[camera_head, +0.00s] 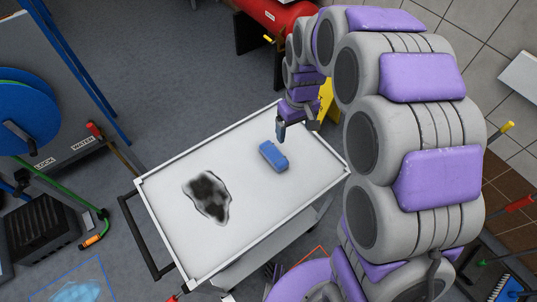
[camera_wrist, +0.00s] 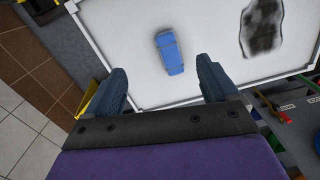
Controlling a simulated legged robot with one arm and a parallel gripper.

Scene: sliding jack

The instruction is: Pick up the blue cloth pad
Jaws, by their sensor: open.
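The blue cloth pad (camera_head: 273,156) lies on the white top of a cart (camera_head: 240,140), toward its right side. In the wrist view the pad (camera_wrist: 169,53) lies ahead of my gripper (camera_wrist: 160,82), between the lines of the two fingers and apart from both. My gripper is open and empty, its fingers wide apart. In the head view my gripper (camera_head: 297,128) hangs above the cart top, just beyond and right of the pad; one finger shows clearly and the other is partly hidden.
A dark smudge (camera_head: 208,196) marks the cart top left of the pad. The cart has a raised rim and a black handle (camera_head: 146,240) at its left. A red tank (camera_head: 275,14) stands behind, and a blue reel (camera_head: 25,110) is at far left. The cart top is otherwise clear.

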